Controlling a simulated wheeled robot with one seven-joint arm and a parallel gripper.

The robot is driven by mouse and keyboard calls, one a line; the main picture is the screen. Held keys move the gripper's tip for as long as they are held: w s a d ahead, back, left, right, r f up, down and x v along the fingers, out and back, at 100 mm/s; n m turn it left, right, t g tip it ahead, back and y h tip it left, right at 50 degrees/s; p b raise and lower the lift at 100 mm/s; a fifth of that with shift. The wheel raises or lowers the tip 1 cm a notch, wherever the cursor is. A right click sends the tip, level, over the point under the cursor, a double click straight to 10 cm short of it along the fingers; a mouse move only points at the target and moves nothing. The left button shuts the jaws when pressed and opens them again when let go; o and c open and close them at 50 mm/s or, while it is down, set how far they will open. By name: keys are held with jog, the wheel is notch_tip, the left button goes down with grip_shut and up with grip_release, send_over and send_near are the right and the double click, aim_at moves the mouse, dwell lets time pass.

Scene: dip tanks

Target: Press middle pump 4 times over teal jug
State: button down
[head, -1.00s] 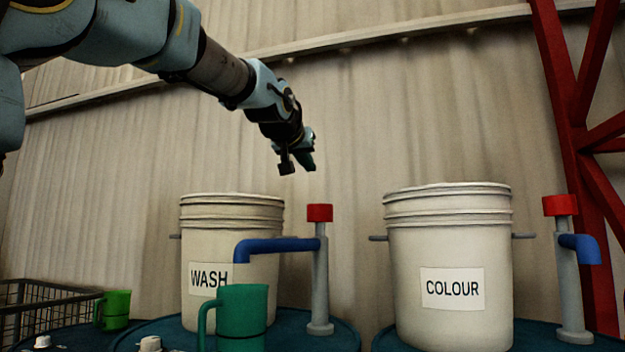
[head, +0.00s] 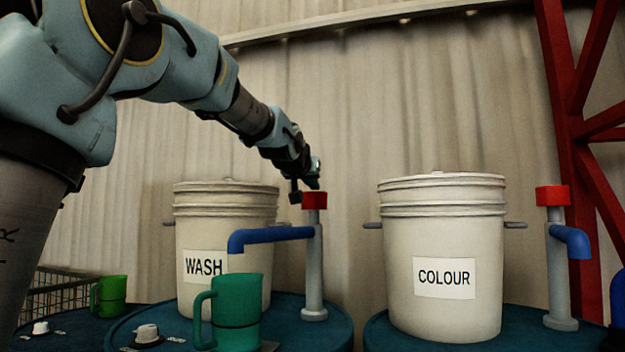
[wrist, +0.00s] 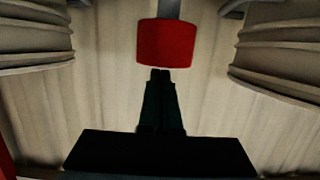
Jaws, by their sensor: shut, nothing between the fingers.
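The pump (head: 314,262) beside the WASH bucket has a grey post, a red cap (head: 315,201) and a blue spout (head: 268,235) pointing left. The teal jug (head: 238,311) stands upright below the spout's end, its handle to the left; its inside is hidden. My gripper (head: 306,190) is shut and empty at the red cap's upper left in the head view. In the wrist view the closed fingers (wrist: 160,76) point at the red cap (wrist: 166,43). I cannot tell whether they touch it. The cap stands raised above the spout.
The WASH bucket (head: 226,215) stands behind the spout, and the COLOUR bucket (head: 442,240) stands to the right with another red-capped pump (head: 558,260). A green mug (head: 110,296) and a wire basket (head: 55,296) are at the left. A red steel frame (head: 568,110) rises at right.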

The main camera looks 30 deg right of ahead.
aim_at(312, 197)
notch_tip(312, 197, down, 4)
jog(key=b, duration=0.3)
jog(key=shift+b, duration=0.35)
jog(key=shift+r, duration=0.1)
jog(key=shift+r+p, duration=0.55)
jog(key=shift+p, duration=0.05)
notch_tip(312, 197, up, 4)
jog(key=p, duration=0.3)
jog(key=b+v, duration=0.3)
jog(key=v, duration=0.7)
jog(key=shift+f+b, duration=0.3)
jog(key=shift+f, duration=0.05)
